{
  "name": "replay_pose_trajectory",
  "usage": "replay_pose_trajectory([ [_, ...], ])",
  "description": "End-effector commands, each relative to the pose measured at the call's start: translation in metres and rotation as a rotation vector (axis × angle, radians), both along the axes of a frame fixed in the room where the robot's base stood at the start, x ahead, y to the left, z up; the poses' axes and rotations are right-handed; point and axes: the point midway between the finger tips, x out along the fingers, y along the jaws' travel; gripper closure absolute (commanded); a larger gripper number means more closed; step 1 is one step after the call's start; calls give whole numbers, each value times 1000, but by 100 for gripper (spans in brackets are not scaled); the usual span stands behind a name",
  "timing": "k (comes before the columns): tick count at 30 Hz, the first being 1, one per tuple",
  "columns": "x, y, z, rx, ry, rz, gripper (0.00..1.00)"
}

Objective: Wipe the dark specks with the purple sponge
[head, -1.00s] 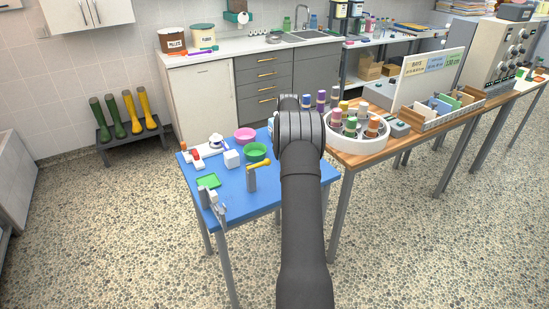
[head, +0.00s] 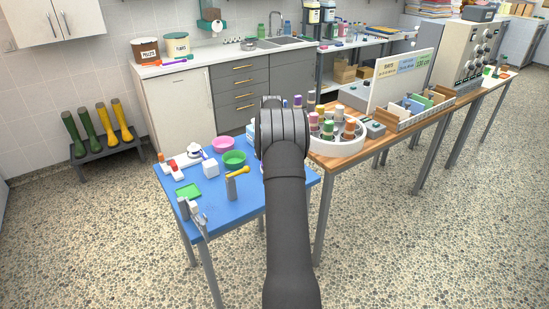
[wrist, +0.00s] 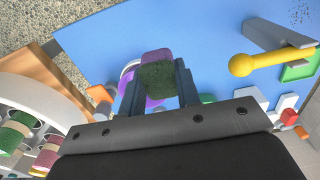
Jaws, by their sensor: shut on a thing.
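In the wrist view my gripper (wrist: 160,88) is shut on a sponge (wrist: 157,55) with a purple body and a dark green face. The sponge is held between the two fingers over the blue table (wrist: 215,50); whether it touches the top, I cannot tell. A patch of dark specks (wrist: 299,14) lies on the blue top at the upper right of the wrist view, well apart from the sponge. In the head view my arm hides the gripper and sponge, and I cannot make out the specks.
A yellow-knobbed stick (head: 238,174) rests on a grey post (head: 231,190) on the blue table. A wooden table with a round white rack (head: 318,146) adjoins at right.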

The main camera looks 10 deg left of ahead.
Motion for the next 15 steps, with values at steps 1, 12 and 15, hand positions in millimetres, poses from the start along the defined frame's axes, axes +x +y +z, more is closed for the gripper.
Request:
replay_pose_trajectory([
  [1,-4,9,3,1,-2,-20,89],
  [12,-55,103,22,8,-12,-291,89],
  [15,-74,130,20,8,-11,-313,89],
])
